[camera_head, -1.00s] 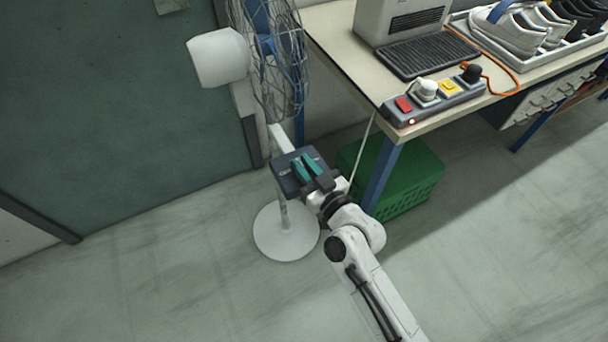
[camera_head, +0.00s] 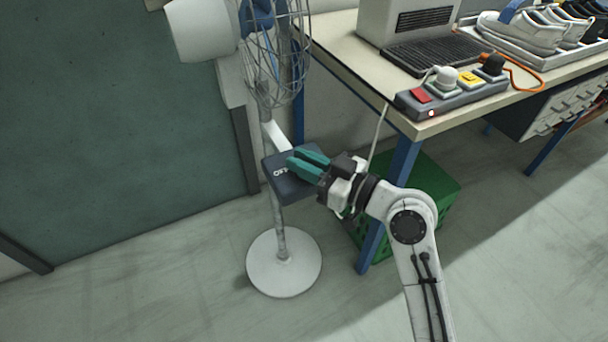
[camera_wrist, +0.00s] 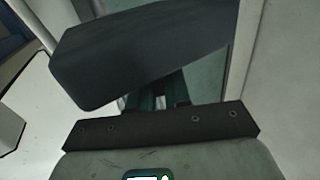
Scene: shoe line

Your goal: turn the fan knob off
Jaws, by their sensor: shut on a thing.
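The standing fan has a wire cage (camera_head: 277,60), a white pole and a round white base (camera_head: 284,262). Its dark control box (camera_head: 290,190) sits on the pole and bears a white "OFF" label (camera_head: 281,171). My gripper (camera_head: 299,160) reaches in from the right with its teal fingers on the face of the box. The fingers are shut on the knob, which they hide. In the wrist view, the dark box (camera_wrist: 140,52) fills the upper middle and covers much of the fingers (camera_wrist: 158,99). Which way the knob points cannot be seen.
A workbench (camera_head: 340,55) stands to the right, with a power strip (camera_head: 452,98), a heater-like machine (camera_head: 402,18) and shoes (camera_head: 522,32) on it. A green crate (camera_head: 425,185) is under it, behind my arm. A dark green wall or door (camera_head: 110,120) is at left.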

